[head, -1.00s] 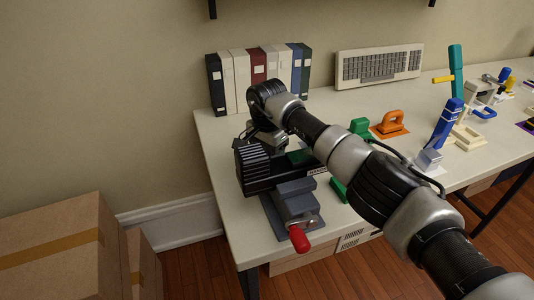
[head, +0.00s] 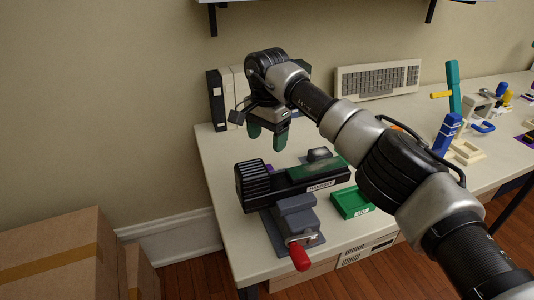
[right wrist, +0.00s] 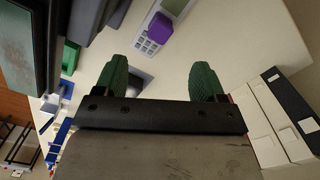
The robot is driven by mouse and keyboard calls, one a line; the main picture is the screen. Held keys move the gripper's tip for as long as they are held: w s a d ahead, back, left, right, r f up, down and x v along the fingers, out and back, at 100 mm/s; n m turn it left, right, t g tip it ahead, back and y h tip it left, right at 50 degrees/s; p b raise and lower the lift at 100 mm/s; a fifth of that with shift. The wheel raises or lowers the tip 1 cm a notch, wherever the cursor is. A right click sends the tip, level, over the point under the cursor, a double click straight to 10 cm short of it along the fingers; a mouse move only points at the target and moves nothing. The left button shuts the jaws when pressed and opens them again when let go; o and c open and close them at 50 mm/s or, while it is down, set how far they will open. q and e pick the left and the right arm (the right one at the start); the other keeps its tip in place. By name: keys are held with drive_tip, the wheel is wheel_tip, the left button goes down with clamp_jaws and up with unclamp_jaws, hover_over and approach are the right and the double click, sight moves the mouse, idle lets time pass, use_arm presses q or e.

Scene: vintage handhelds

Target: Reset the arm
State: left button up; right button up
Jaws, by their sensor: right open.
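My right gripper (head: 267,136) is raised above the back left of the table, near the row of binders. Its two green-padded fingers point down and stand apart, with nothing between them. In the right wrist view the open fingers (right wrist: 160,80) show over the pale table top. My right arm reaches in from the lower right of the head view. A labelled black machine (head: 255,188) with a dark green top stands in front of and below the gripper, clear of it. My left gripper is not in view.
A grey vise (head: 297,217) with a red handle (head: 299,257) sits at the table's front edge. A green tray (head: 350,203) lies right of it. Binders (head: 216,100) and a keyboard (head: 378,78) stand along the wall. A purple block (right wrist: 160,27) lies near the machine.

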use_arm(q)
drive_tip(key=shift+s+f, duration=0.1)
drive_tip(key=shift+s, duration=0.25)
use_arm(e)
drive_tip(key=shift+r, duration=0.95)
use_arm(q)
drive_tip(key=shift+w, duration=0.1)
